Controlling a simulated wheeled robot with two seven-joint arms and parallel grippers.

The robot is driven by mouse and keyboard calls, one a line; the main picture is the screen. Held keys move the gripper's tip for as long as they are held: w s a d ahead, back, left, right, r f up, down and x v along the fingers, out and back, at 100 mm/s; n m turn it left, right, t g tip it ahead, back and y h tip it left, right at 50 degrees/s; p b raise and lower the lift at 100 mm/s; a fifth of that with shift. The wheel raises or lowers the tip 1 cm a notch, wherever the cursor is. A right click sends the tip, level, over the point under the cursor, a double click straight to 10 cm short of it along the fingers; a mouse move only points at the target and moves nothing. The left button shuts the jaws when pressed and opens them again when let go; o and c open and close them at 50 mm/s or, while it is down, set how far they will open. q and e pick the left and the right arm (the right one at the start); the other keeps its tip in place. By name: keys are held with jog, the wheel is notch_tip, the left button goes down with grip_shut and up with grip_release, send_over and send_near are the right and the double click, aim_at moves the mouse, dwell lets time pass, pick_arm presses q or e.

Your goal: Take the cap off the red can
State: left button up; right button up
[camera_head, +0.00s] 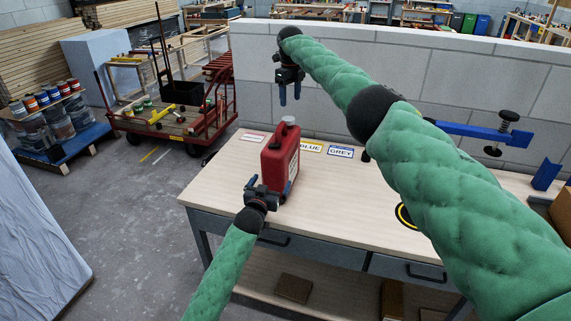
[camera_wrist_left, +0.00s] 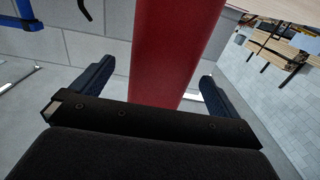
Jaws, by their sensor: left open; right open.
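The red can (camera_head: 280,158) stands upright at the left part of the workbench (camera_head: 225,170). A pale grey cap (camera_head: 288,121) sits on its top. My left gripper (camera_head: 268,186) is open at the can's near side, low on its body. In the left wrist view the can (camera_wrist_left: 170,55) lies between the open fingers (camera_wrist_left: 155,88), with a visible gap on each side. My right gripper (camera_head: 290,94) is open and empty, pointing down, above and behind the can. The cap is not visible in the left wrist view.
Label cards BLUE (camera_head: 311,147) and GREY (camera_head: 340,152) and a third card (camera_head: 252,138) lie on the bench. A block wall (camera_head: 440,80) stands behind. A blue clamp (camera_head: 470,131) is at the right. My right arm hides part of the bench. A red cart (camera_head: 185,115) stands left.

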aim_at(271, 179)
pick_arm(q)
jog(key=w, duration=0.3)
jog(key=shift+w+d, duration=0.1)
jog(key=shift+w, duration=0.1)
pick_arm(e)
jog(key=shift+a, duration=0.6)
pick_arm(q)
jog(key=x, duration=0.3)
jog(key=shift+s+d, duration=0.1)
jog(key=shift+d, duration=0.2)
pick_arm(e)
jog(key=shift+d, duration=0.4)
pick_arm(q)
jog(key=shift+w, duration=0.4)
pick_arm(e)
jog(key=shift+a, duration=0.25)
jog(key=shift+d, duration=0.1)
